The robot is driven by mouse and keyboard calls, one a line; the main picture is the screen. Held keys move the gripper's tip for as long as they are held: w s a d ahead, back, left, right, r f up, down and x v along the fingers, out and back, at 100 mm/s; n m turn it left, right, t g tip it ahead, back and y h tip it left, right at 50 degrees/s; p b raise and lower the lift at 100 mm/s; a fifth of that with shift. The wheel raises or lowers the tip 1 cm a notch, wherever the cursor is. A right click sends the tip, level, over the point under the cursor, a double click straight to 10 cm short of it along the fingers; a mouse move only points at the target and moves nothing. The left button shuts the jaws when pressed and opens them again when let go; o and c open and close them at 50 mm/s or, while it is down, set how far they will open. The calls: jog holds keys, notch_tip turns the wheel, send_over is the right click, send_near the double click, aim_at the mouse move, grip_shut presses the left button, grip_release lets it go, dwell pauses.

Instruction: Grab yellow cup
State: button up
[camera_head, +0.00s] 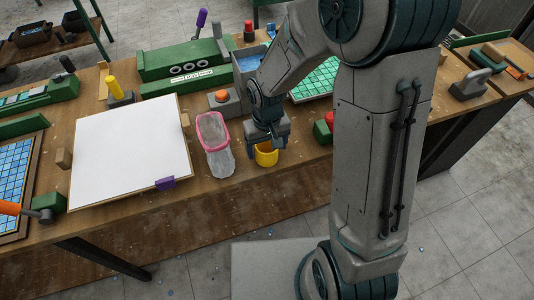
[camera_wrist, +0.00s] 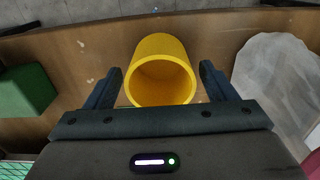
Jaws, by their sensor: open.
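The yellow cup (camera_head: 265,154) stands on the wooden table near its front edge, just below my gripper (camera_head: 266,141) in the head view. In the wrist view the yellow cup (camera_wrist: 161,72) shows its open mouth and hollow inside. My gripper (camera_wrist: 158,88) is open, with one finger on each side of the cup. A gap shows between the cup wall and each finger in the wrist view. Part of the cup is hidden by my gripper in the head view.
A white board (camera_head: 130,150) lies further left. A green and red item (camera_head: 324,130) sits to the right. An orange-topped block (camera_head: 223,101) stands behind. The table's front edge (camera_wrist: 60,30) is near the cup.

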jog(key=c, duration=1)
jog(key=shift+c, duration=0.3)
jog(key=shift+r, duration=0.1)
